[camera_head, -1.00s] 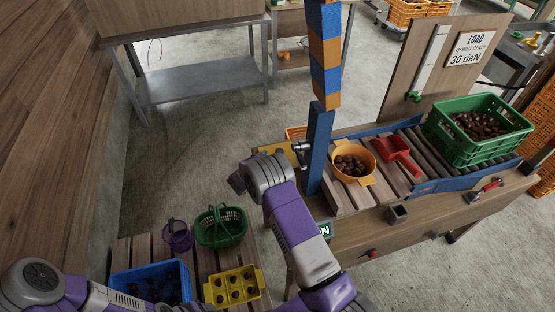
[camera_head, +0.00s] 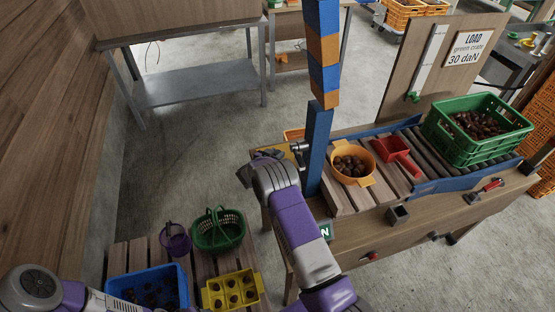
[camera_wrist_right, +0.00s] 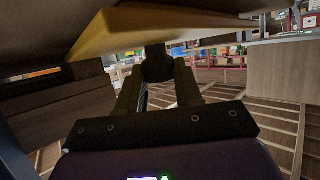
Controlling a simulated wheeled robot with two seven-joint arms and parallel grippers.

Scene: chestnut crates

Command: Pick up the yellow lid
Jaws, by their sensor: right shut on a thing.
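The yellow lid (camera_head: 288,149) shows as a small yellow patch at the left end of the workbench, beside the blue post and partly hidden by my right wrist. In the right wrist view the yellow lid (camera_wrist_right: 112,34) is a tilted flat slab close above the fingers. My right gripper (camera_wrist_right: 158,82) is shut on a dark knob-like piece that appears to belong to the lid. In the head view the right fingers are mostly hidden. My left arm shows at the lower left, but its gripper is out of view.
The blue post (camera_head: 317,150) stands close right of my right wrist. A slatted table (camera_head: 205,265) holds baskets and boxes at lower left.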

